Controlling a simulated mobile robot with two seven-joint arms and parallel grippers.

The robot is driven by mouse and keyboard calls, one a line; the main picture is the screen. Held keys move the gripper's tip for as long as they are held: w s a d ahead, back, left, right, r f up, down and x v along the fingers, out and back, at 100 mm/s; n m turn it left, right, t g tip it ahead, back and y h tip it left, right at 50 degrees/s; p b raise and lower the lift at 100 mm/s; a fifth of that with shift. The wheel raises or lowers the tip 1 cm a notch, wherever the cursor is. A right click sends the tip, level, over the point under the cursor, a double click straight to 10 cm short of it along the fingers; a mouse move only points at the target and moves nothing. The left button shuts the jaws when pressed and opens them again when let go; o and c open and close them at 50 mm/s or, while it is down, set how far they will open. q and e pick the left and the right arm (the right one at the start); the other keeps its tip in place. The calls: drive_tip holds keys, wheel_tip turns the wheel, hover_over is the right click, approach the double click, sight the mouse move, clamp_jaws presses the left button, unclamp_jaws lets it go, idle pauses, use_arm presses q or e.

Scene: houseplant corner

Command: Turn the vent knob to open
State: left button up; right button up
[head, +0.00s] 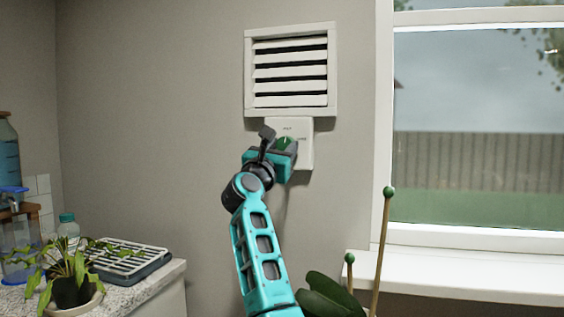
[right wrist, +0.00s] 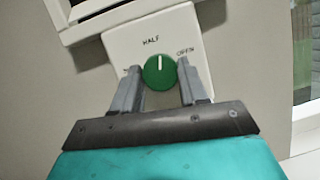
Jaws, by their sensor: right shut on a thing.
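The green vent knob (right wrist: 160,72) sits on a white plate (right wrist: 117,47) on the wall. In the right wrist view its white mark points up, close to the HALF label and slightly toward OPEN, which is at its upper right. My right gripper (right wrist: 160,83) is shut on the knob, one finger on each side. In the head view the right gripper (head: 281,144) covers part of the knob and plate. The white vent (head: 291,72) above shows dark gaps between its slats. My left gripper is not in view.
A window (head: 478,130) with a white sill (head: 460,276) is at the right. Two green-tipped stakes (head: 384,240) and a broad leaf (head: 328,298) rise at the bottom. A potted plant (head: 68,280), a drain rack (head: 128,257) and bottles stand on the left counter.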

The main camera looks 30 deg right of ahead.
drive_tip(key=m, duration=0.1)
drive_tip(key=m+g+b, duration=0.1)
drive_tip(key=shift+w+a+f+m, duration=0.1)
drive_tip(key=shift+f+m, duration=0.05)
drive_tip(key=shift+m, duration=0.25)
drive_tip(key=shift+m+g+h+b, duration=0.3)
drive_tip(key=shift+m+g, duration=0.3)
drive_tip(key=shift+m, duration=0.1)
drive_tip(key=shift+r+m+g, duration=0.2)
drive_tip(key=shift+m+g, duration=0.4)
drive_tip(key=shift+m, duration=0.5)
drive_tip(key=shift+r+m+g, duration=0.15)
drive_tip(key=shift+m+g, duration=0.25)
drive_tip(key=shift+m, duration=0.8)
drive_tip(key=m+g+p, duration=0.1)
drive_tip(key=m, duration=0.1)
drive_tip(key=shift+w+m, duration=0.1)
drive_tip(key=shift+m, duration=0.2)
use_arm(q)
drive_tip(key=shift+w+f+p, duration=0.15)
drive_tip(key=shift+p, duration=0.45)
use_arm(e)
drive_tip(key=shift+m+g, duration=0.4)
drive_tip(key=shift+m, duration=0.6)
drive_tip(key=o, duration=1)
